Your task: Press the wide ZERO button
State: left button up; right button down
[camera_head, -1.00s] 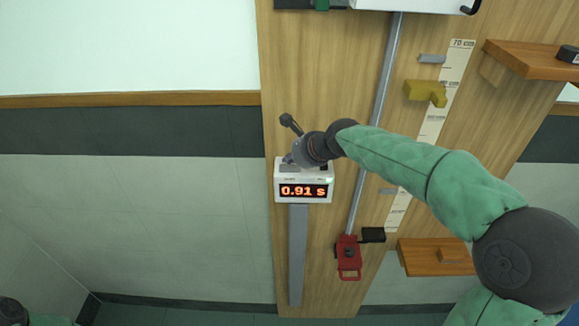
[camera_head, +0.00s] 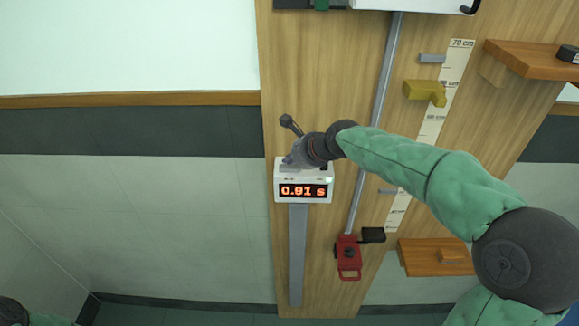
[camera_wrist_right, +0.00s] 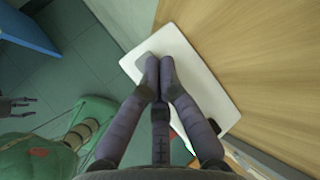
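The white timer box (camera_head: 304,198) is mounted on the wooden board and its display reads 0.91 s. My right gripper (camera_head: 290,162) is at the top of the box, fingers pointing down. In the right wrist view its fingers (camera_wrist_right: 159,62) are together with nothing between them. The tips are over a wide grey button (camera_wrist_right: 145,59) on the white top and seem to touch it; the fingers hide part of it. Its lettering is not legible. My left gripper (camera_wrist_right: 30,106) is at the left edge of the right wrist view, fingers apart, away from the box.
A yellow bracket (camera_head: 425,91) and wooden shelves (camera_head: 530,60) are farther right. The left wall is clear.

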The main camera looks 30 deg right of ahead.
aim_at(291, 168)
jog(key=shift+f, duration=0.55)
dwell(0.4)
jog(key=shift+r, duration=0.1)
jog(key=shift+r+p, duration=0.55)
jog(key=shift+p, duration=0.05)
jog(key=shift+r, duration=0.1)
notch_tip(291, 168, up, 6)
jog(key=p, duration=0.6)
dwell(0.4)
dwell(0.5)
